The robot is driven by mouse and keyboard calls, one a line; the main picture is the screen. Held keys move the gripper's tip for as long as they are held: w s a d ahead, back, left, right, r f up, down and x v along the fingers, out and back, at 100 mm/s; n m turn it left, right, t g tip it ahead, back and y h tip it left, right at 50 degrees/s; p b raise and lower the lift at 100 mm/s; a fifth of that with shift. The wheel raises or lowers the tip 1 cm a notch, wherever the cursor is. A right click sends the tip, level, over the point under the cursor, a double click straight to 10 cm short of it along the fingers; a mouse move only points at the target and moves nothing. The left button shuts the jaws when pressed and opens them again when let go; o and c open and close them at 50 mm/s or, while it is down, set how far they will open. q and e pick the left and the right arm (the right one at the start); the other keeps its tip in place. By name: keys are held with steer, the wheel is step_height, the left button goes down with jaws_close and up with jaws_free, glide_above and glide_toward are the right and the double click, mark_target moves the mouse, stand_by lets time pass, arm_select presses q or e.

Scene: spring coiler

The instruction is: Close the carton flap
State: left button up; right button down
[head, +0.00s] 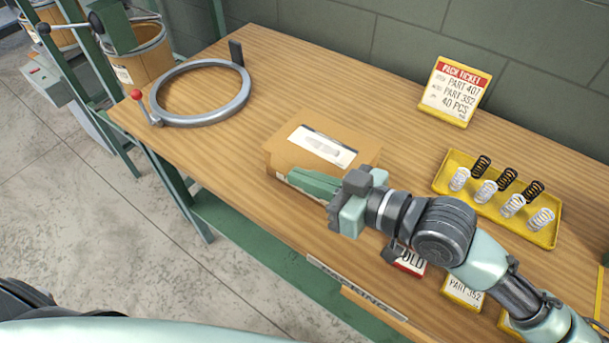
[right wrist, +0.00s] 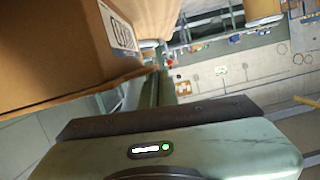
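The brown carton (head: 275,152) sits on the bench in the middle of the head view, with a white label on its top. Its top looks flat; no raised flap shows, but part of its near side is hidden by my right gripper. My right gripper (head: 293,177) is at the carton's near side, fingers pointing left along it. The fingers look together, with nothing seen between them. In the right wrist view, the carton (right wrist: 60,50) fills the upper left, close to the fingers (right wrist: 157,88); contact cannot be told. My left gripper is out of view.
A grey ring with a red-knobbed handle (head: 163,112) lies at the bench's left end. A yellow tray (head: 548,236) of black and white springs is on the right. A pack ticket (head: 455,90) stands behind it. Cards lie under my right arm. The wooden bench (head: 320,85) is clear behind the carton.

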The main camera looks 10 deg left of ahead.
steer(key=shift+f, duration=0.15)
step_height(320, 180, up, 4)
steer(key=p, duration=0.4)
steer(key=shift+r+p, duration=0.25)
steer(key=shift+p, duration=0.1)
steer(key=b+v, duration=0.2)
steer(key=v, duration=0.8)
steer(key=shift+s, duration=0.2)
